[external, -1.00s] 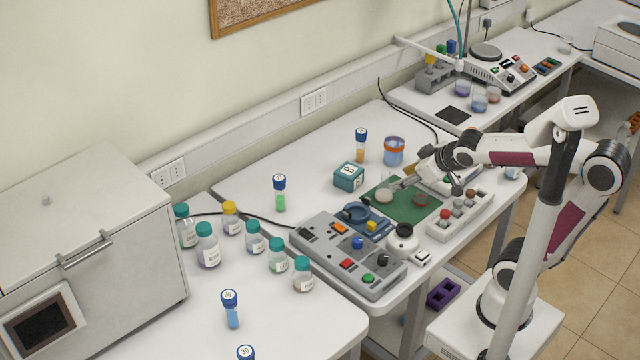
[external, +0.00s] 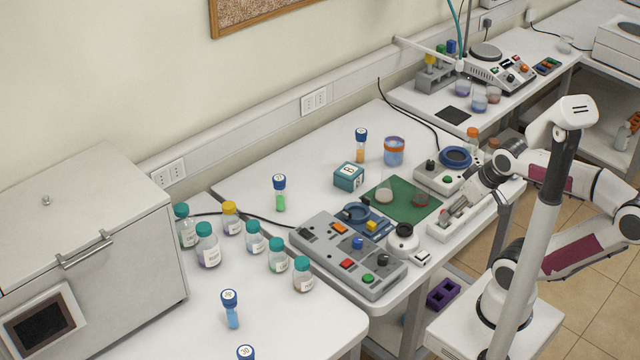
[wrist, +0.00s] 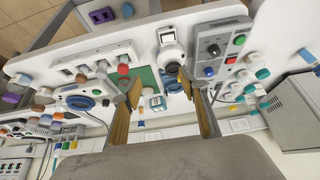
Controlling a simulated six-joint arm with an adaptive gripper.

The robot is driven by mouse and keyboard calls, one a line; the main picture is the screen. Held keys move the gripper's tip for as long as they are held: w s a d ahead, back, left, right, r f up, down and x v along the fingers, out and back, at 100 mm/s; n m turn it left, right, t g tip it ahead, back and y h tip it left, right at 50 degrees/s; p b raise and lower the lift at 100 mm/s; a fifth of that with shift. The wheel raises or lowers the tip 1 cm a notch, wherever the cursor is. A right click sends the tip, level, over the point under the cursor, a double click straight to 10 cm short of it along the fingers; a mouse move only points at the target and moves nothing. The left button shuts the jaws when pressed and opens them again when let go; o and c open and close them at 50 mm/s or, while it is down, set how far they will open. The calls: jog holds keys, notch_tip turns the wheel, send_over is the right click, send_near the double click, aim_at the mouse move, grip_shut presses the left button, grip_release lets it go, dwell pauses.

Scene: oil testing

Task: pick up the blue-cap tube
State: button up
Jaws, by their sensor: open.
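Several tubes with blue caps stand upright in the external view. One with orange liquid (external: 361,147) is at the back of the middle bench, one with green liquid (external: 280,195) is left of it, and one with blue liquid (external: 231,312) is on the front bench. Another blue-cap tube (external: 245,352) is cut off by the bottom edge. I cannot tell which one is meant. My gripper (external: 449,213) is over the white rack at the bench's right side, apart from these tubes. In the wrist view its fingers (wrist: 160,86) are spread, with nothing held between them.
A grey control box (external: 345,262) and several capped bottles (external: 208,245) stand further left. The white rack (external: 436,232) is under my gripper.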

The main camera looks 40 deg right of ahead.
jog(key=shift+o, duration=0.7)
jog(key=shift+w, duration=0.1)
jog(key=w+d+r+n+t, duration=0.1)
jog(key=w+t, duration=0.2)
jog(key=w, duration=1.2)
jog(key=w+d+r+n+t, duration=0.1)
jog(key=w+r+t, duration=0.1)
jog(key=w, duration=1.2)
jog(key=w+a+f+n+t+y, duration=0.1)
jog(key=w+a+f+n+y, duration=0.3)
jog(key=w+a+f+y, duration=0.4)
jog(key=shift+w+a+f+n+t, duration=0.35)
jog(key=shift+w+a+f, duration=1.5)
jog(key=shift+w+a, duration=1.5)
jog(key=shift+w+d, duration=0.25)
jog(key=shift+w, duration=0.05)
